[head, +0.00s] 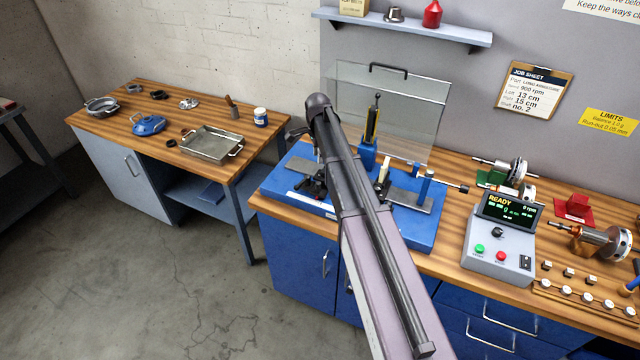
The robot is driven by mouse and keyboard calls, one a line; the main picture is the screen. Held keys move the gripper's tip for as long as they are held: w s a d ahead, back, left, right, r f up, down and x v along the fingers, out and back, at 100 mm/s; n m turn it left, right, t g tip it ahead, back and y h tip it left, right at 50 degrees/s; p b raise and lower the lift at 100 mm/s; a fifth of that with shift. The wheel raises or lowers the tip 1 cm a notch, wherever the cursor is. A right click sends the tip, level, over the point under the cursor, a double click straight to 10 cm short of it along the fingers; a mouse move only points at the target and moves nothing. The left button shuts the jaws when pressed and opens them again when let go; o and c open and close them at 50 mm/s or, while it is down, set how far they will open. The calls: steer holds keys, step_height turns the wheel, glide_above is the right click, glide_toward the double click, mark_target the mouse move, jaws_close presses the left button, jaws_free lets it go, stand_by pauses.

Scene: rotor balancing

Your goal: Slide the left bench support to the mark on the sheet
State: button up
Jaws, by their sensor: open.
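The job sheet (535,90) on the wall clipboard reads long armature, 900 rpm, left 13 cm, right 15 cm. The blue balancing bench (280,183) stands on the wooden worktop, with a scale strip along its front edge. My arm crosses in front of the bench and hides its middle. My gripper (314,184) is low over the left part of the bench, dark and partly hidden by my arm; it is open. The left support is not clearly distinguishable there, and I cannot tell whether the gripper touches it. A pale upright piece (384,170) stands right of my arm.
A clear guard (420,110) with a black handle stands behind the bench. The control box (500,235) reads READY, 0 rpm. Rotors (603,242) and small weights lie at right. A side table (170,100) at left holds a metal tray (206,145).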

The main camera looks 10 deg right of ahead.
mark_target(318, 183)
steer(key=shift+f, duration=0.15)
step_height(318, 183, down, 14)
steer(key=b, duration=1.3)
steer(key=shift+r+b, duration=0.25)
steer(key=shift+b, duration=0.15)
steer(key=shift+c, duration=0.3)
jaws_close()
